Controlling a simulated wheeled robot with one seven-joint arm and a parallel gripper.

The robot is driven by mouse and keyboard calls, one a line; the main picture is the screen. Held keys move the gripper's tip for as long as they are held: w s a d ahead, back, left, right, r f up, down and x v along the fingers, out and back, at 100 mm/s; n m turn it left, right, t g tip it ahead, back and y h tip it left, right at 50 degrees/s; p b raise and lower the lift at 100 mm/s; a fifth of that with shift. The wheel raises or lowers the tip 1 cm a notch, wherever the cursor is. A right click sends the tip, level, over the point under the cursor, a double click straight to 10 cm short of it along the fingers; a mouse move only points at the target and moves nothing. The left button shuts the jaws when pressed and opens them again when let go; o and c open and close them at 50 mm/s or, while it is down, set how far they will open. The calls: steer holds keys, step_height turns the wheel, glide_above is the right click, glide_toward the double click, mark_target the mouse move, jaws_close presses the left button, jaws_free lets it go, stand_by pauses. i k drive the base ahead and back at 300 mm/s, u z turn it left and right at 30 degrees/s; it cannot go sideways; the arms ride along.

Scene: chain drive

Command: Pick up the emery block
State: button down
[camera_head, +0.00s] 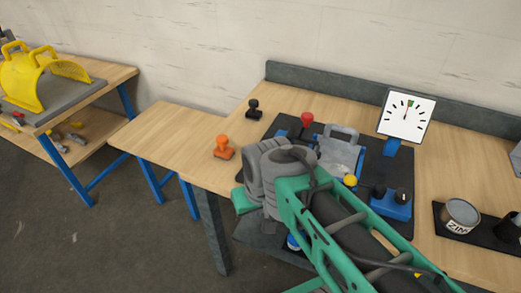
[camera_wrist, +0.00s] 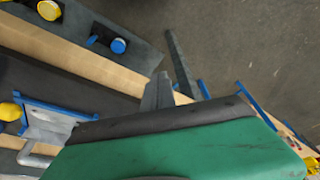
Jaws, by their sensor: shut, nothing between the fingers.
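I cannot make out an emery block in either view; my arm covers part of the bench in the head view. In the wrist view, the grey fingers of my gripper (camera_wrist: 157,92) stick out past its green body. They are together with nothing held, over the bench's front edge and the dark floor. In the head view my fingers are hidden behind the wrist and green arm.
The workbench (camera_head: 455,255) holds an orange knob (camera_head: 223,148), a black knob (camera_head: 254,109), a red knob (camera_head: 307,118), a grey metal fixture (camera_head: 341,152), a dial gauge (camera_head: 405,115) and a tin (camera_head: 460,214). A yellow guard (camera_head: 38,80) stands on the left bench.

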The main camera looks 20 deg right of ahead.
mark_target(224, 152)
steer(key=z, duration=0.15)
steer(key=k, duration=0.45)
steer(key=u, duration=1)
steer(key=i, duration=1.5)
steer(key=z, duration=0.65)
